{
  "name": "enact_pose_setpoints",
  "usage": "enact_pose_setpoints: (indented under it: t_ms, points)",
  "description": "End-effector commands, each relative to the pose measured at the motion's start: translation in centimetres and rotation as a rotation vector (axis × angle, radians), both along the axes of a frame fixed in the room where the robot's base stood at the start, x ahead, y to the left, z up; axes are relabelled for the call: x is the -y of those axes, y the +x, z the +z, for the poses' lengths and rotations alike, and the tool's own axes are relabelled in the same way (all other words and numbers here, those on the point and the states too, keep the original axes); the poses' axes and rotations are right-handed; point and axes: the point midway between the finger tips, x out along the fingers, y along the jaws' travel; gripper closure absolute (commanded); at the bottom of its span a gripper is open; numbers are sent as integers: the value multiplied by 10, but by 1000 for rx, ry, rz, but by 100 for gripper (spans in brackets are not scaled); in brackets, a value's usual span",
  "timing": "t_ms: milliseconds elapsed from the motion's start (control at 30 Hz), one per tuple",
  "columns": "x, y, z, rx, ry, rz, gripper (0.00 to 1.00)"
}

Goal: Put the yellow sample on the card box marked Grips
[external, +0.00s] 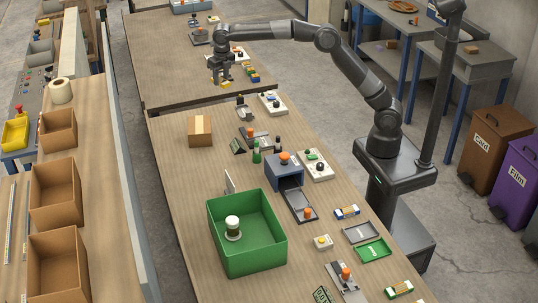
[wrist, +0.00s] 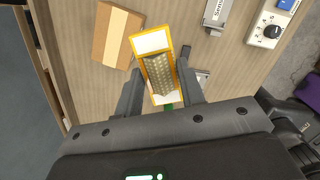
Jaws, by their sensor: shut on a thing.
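The yellow sample (wrist: 151,42) has a yellow border, white end panels and a grey patterned middle. My gripper (wrist: 160,84) is shut on it, with one finger along each long side. In the external view my gripper (external: 222,79) holds the yellow sample (external: 227,83) above the far part of the long bench. A closed card box (external: 200,131) with a paler strip of tape stands on the nearer bench, in front of the gripper and slightly left. The same card box (wrist: 112,37) lies left of the sample in the wrist view. No Grips marking is readable on it.
Several small devices, including a white one with a dark knob (external: 272,104), stand right of the card box. A large green bin (external: 247,262) is nearer. Open card boxes (external: 57,130) line the left bench. A gap (external: 195,104) separates the two bench tops.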

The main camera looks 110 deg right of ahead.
Motion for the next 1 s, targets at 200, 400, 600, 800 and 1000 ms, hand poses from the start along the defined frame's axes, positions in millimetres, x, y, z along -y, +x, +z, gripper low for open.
enact_pose_setpoints:
  t_ms: [200, 400, 600, 800, 1000]
  points:
    - [19, -10, -16, -4, 2, -25, 87]
    - [19, -10, -42, -3, 1, -24, 87]
    - [8, 4, -61, -1, 2, -22, 87]
    - [-21, 40, -89, -2, 1, -20, 87]
    - [-45, 70, -112, -2, 0, -22, 87]
